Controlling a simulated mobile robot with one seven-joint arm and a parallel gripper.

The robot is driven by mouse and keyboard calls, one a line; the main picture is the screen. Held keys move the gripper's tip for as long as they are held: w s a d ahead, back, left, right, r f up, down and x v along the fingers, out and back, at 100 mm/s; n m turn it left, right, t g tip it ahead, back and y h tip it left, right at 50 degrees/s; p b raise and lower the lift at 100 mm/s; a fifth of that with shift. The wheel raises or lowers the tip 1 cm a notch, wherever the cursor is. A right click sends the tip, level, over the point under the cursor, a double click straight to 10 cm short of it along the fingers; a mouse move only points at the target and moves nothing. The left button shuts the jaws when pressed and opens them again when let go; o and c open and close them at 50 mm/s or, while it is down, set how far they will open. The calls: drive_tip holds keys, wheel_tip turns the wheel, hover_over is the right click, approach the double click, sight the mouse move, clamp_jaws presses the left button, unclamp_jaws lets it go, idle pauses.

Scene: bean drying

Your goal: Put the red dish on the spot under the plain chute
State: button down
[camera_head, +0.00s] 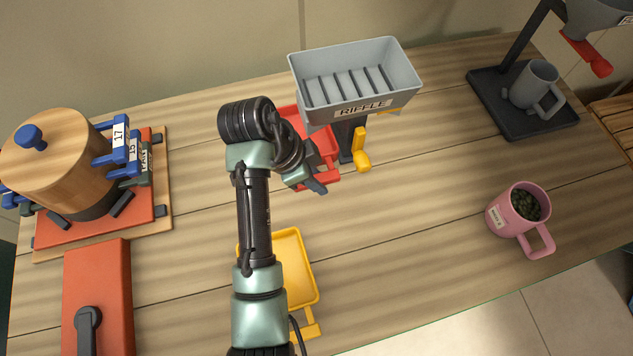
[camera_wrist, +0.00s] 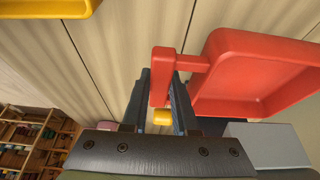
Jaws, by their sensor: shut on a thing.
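My gripper (camera_head: 318,187) is shut on the handle of the red dish (camera_head: 325,146). In the wrist view the fingers (camera_wrist: 160,95) sit on either side of the red handle, and the red dish (camera_wrist: 255,70) extends to the right. The dish is beside and partly beneath the left side of the grey riffle box (camera_head: 355,82). My arm hides part of the dish. I cannot tell whether it touches the table.
A yellow dish (camera_head: 290,262) lies near the front. A pink mug (camera_head: 517,210) of beans and a grey mug (camera_head: 533,84) on a black stand are right. A wooden pot (camera_head: 55,160) is left. The centre-right table is clear.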

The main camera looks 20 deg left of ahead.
sight(317, 195)
drive_tip(key=shift+f, duration=1.75)
drive_tip(key=shift+f, duration=0.15)
drive_tip(key=c, duration=0.7)
unclamp_jaws()
drive_tip(key=p+v, duration=0.2)
drive_tip(key=v, duration=0.9)
drive_tip(key=shift+p, duration=0.3)
drive_tip(key=shift+s+a+r+p, duration=0.15)
drive_tip(key=shift+r+p, duration=0.4)
drive_tip(key=shift+r, duration=0.1)
